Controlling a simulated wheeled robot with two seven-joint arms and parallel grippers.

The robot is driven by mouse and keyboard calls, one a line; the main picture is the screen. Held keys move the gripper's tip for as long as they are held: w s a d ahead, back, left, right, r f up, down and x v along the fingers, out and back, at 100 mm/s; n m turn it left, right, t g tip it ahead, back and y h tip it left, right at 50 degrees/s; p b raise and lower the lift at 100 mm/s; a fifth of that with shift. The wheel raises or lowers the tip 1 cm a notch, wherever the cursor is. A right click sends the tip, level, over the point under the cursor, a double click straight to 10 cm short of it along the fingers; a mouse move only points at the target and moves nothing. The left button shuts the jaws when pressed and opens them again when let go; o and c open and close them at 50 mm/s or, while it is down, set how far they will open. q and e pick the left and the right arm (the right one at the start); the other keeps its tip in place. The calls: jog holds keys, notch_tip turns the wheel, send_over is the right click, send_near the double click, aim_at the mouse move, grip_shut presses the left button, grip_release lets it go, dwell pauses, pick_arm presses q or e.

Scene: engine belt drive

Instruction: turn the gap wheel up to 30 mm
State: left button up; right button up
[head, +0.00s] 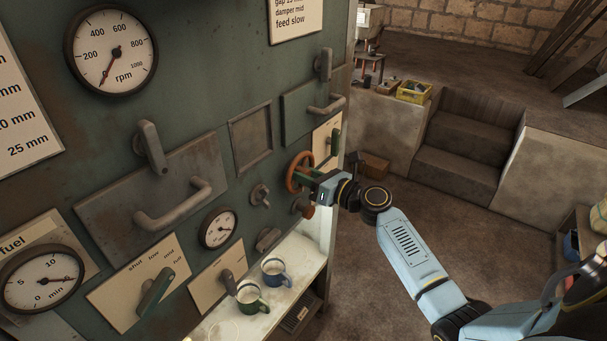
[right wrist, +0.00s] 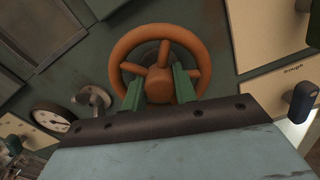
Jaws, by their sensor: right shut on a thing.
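The gap wheel is an orange spoked handwheel (head: 290,180) on the green machine panel, right of centre in the head view. It fills the upper middle of the right wrist view (right wrist: 160,31). My right gripper (head: 312,174) is at the wheel from the right. In the right wrist view its two green fingers (right wrist: 160,84) stand on either side of the wheel's hub, shut on it. A small round gauge (head: 218,229) sits left of the wheel; its figures are too small to read. My left gripper is not in view.
A grey knob (head: 260,195) sits just left of the wheel, and a dark-handled lever (head: 335,140) is on a plate to its right. Below, a pale shelf (head: 240,324) carries a green mug (head: 252,305) and a blue mug (head: 278,280). Open floor lies to the right.

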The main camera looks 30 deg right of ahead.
dwell(0.4)
jog(key=o, duration=0.7)
jog(key=shift+s, duration=0.1)
jog(key=b+v, duration=0.2)
jog(key=v, duration=1.1)
jog(key=shift+s+d, duration=0.1)
jog(key=shift+s, duration=0.05)
